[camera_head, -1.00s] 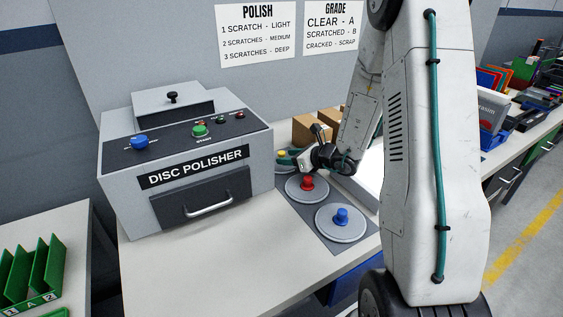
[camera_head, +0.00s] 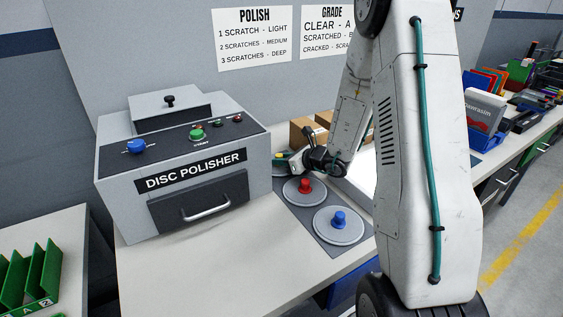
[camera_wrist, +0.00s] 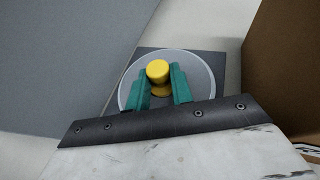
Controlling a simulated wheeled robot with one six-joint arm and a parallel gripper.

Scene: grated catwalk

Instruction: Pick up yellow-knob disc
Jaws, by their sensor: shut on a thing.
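The yellow-knob disc is a grey disc with a yellow knob. In the wrist view the yellow-knob disc (camera_wrist: 203,77) lies on a dark mat, with its knob between the two green fingers of my gripper (camera_wrist: 162,82). My gripper is shut on the knob. In the head view the yellow-knob disc (camera_head: 281,157) is at the far end of the row beside the polisher, mostly hidden by my gripper (camera_head: 297,164) and the machine. I cannot tell whether the disc is clear of the mat.
The red-knob disc (camera_head: 304,191) and blue-knob disc (camera_head: 339,225) lie nearer on the same mat. The disc polisher (camera_head: 180,170) stands close on the left. A cardboard box (camera_wrist: 285,65) is close on the right in the wrist view. Green racks (camera_head: 35,277) are at lower left.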

